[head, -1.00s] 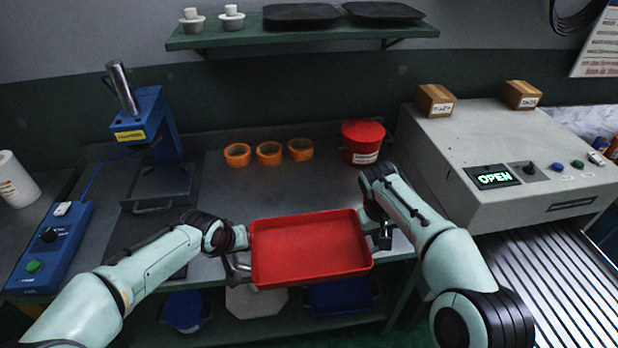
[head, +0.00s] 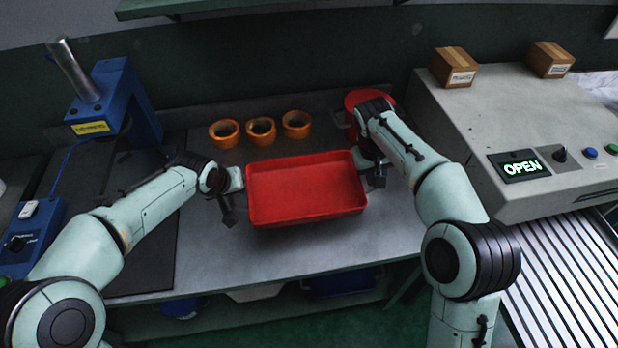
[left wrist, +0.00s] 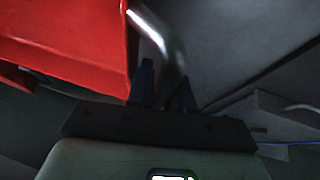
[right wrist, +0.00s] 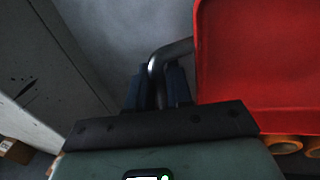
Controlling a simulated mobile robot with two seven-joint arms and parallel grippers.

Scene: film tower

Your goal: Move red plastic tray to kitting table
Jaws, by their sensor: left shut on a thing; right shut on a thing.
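The red plastic tray (head: 306,190) is empty and held level between my two arms, over the grey workbench (head: 300,258). My left gripper (head: 232,212) is at the tray's left end. In the left wrist view its fingers (left wrist: 164,88) are shut on the tray's metal handle (left wrist: 160,35). My right gripper (head: 376,178) is at the right end. In the right wrist view its fingers (right wrist: 158,88) are shut on the other metal handle (right wrist: 172,52). I cannot tell whether the tray's underside touches the bench.
Several orange rings (head: 260,130) sit behind the tray. A red tub (head: 362,100) is partly hidden behind my right arm. A blue press (head: 125,105) stands left. A grey machine with an OPEN display (head: 520,166) and a roller conveyor (head: 565,275) stand right.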

